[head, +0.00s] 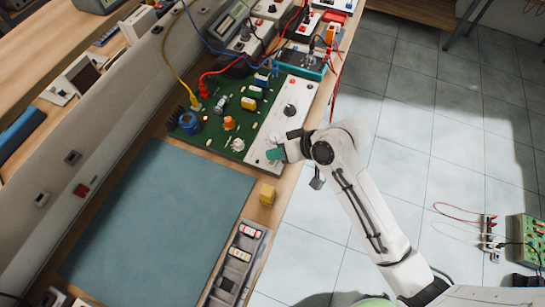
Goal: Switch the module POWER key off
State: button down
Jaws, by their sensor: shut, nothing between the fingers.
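The module is a green circuit board (216,128) with a white panel (262,135) along its right side, lying on the wooden bench. My gripper (272,155) comes in from the right over the panel's near end.
Yellow, red and blue leads run from the module to instruments (240,40) behind it. A red switch (81,190) sits on the trunking at left. Tiled floor lies right.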

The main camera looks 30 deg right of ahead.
notch_tip(320, 180, up, 6)
jog(key=p, duration=0.5)
dwell(1.4)
